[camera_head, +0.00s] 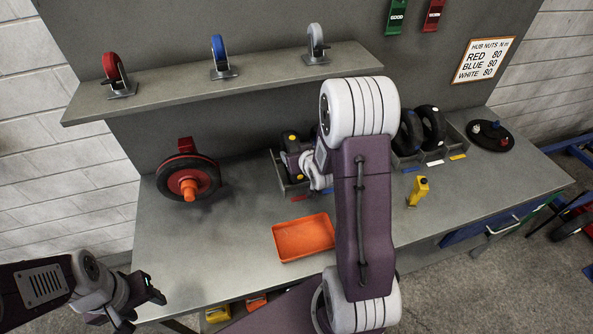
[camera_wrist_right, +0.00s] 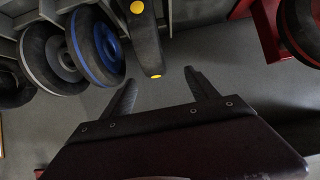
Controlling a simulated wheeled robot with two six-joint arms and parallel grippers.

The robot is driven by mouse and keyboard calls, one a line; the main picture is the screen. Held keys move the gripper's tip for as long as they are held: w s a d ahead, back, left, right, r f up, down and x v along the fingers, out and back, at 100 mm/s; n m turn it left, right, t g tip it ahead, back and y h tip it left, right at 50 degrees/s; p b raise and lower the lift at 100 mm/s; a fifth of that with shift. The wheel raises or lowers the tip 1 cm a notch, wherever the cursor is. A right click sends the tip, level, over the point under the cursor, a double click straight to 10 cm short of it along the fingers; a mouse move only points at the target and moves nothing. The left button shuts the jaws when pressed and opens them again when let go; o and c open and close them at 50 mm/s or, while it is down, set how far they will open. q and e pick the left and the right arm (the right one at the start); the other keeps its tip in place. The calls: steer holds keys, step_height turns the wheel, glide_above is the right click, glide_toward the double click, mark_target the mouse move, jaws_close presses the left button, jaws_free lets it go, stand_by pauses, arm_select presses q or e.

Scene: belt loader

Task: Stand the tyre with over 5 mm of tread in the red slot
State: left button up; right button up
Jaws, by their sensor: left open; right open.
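Several black tyres stand in a grey rack (camera_head: 285,178) on the bench. Two dark tyres show at its right end in the head view (camera_head: 433,125). In the right wrist view, one tyre has a blue side (camera_wrist_right: 95,47) and one a grey side (camera_wrist_right: 48,58). A dark tyre with yellow marks (camera_wrist_right: 148,45) is seen edge-on. A red strip (camera_head: 300,198) lies before the rack's left end; my arm hides the middle. My right gripper (camera_wrist_right: 163,92) is open, its fingertips close below the yellow-marked tyre. My left gripper (camera_head: 143,305) is open and empty at the bench's front left.
An orange tray (camera_head: 304,238) and a yellow tool (camera_head: 418,191) lie on the bench. A wheel on a red mount (camera_head: 188,178) stands at left. A shelf (camera_head: 260,82) carries three castors. A black round dish (camera_head: 490,136) holds nuts. The bench's left front is clear.

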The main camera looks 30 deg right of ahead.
steer(key=s+a+f+n+g+y, duration=0.1)
steer(key=s+a+g, duration=0.4)
steer(key=s, duration=0.5)
steer(key=s+a+f+n+g+y, duration=0.1)
steer(key=s+a+g, duration=0.4)
steer(key=s+a, duration=0.5)
steer(key=shift+s+a+f+y+b, duration=0.3)
steer(key=shift+s+f+y+b, duration=0.15)
steer(key=shift+s, duration=0.25)
